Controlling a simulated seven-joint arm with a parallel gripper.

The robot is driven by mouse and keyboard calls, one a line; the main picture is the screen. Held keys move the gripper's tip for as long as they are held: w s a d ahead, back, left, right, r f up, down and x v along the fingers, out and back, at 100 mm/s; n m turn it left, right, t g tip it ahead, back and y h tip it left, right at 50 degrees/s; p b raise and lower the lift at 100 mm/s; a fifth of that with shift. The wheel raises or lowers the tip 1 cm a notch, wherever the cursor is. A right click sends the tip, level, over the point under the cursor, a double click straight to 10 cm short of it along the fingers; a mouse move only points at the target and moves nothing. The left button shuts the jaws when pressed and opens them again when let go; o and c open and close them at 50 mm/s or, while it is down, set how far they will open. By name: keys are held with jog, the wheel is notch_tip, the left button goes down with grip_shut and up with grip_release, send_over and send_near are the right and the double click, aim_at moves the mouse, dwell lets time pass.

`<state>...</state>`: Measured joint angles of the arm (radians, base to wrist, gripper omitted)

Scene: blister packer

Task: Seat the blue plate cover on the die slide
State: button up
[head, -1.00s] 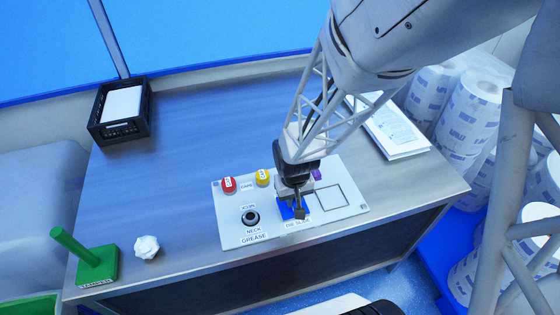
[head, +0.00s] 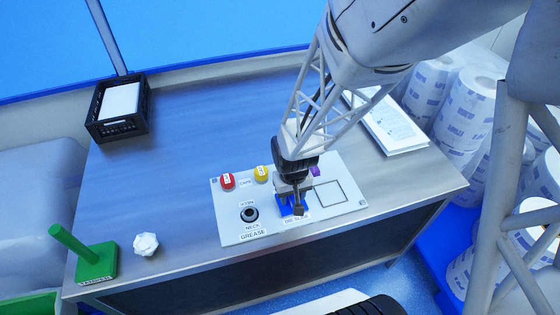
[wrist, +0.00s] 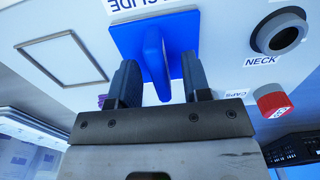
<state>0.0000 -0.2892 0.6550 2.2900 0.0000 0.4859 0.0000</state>
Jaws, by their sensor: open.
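The blue plate cover (wrist: 186,36) is a flat blue square with an upright blue handle. In the wrist view it lies on the white panel beside a label ending in "LIDE". My gripper (wrist: 157,80) is open, with one finger on each side of the handle and a visible gap at each side. In the head view my gripper (head: 298,208) is over the blue cover (head: 285,207), hiding most of it, next to the "DIE SLIDE" label (head: 296,220). The die slide under the cover is hidden, and I cannot tell how fully the cover is seated.
The white panel (head: 235,225) also holds a red cap (head: 228,181), a yellow cap (head: 262,173), a dark neck ring (head: 249,214), an empty square outline (head: 341,196) and a purple piece (head: 315,171). A green stand (head: 97,262) and crumpled white wad (head: 146,244) are at left.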

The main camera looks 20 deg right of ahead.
jog(key=o, duration=0.6)
jog(key=shift+r, duration=0.15)
jog(key=shift+r, duration=3.35)
jog(key=shift+r, duration=0.5)
jog(key=s+r+t, duration=0.1)
jog(key=s+r, duration=0.2)
jog(key=r, duration=0.4)
jog(key=s+r, duration=0.4)
jog(key=r, duration=0.3)
jog(key=s+r+t, duration=0.1)
jog(key=s+r, duration=0.3)
jog(key=r, duration=0.4)
jog(key=shift+d+t, duration=0.2)
jog(key=shift+t, duration=0.1)
